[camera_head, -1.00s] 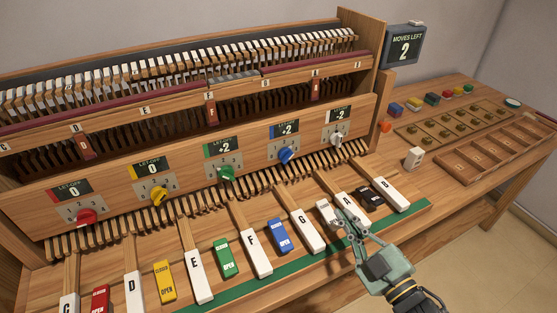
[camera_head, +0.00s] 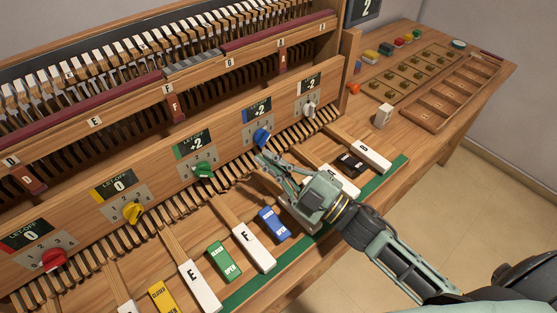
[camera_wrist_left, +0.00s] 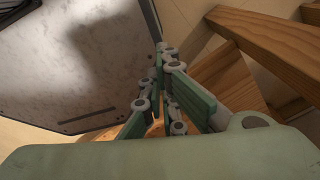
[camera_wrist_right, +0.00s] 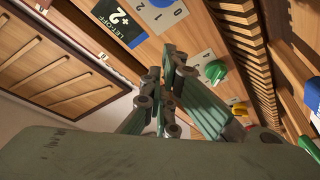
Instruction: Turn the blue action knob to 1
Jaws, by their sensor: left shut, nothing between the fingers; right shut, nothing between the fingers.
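The blue knob (camera_head: 261,137) sits on the slanted wooden front panel, under a display (camera_head: 257,113) that reads +2. It is cut off at the top of the right wrist view (camera_wrist_right: 160,3), near a scale where 0, 1 and 2 show. My right gripper (camera_head: 262,159) is shut and empty, its fingertips just below the blue knob; I cannot tell whether they touch it. It also shows shut in the right wrist view (camera_wrist_right: 172,55). My left gripper (camera_wrist_left: 166,52) is shut and empty, and shows only in the left wrist view.
A green knob (camera_head: 203,170), a yellow knob (camera_head: 132,211), a red knob (camera_head: 53,259) and a white knob (camera_head: 309,109) share the panel. Lettered keys and coloured blocks lie below, such as the blue block (camera_head: 273,223).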

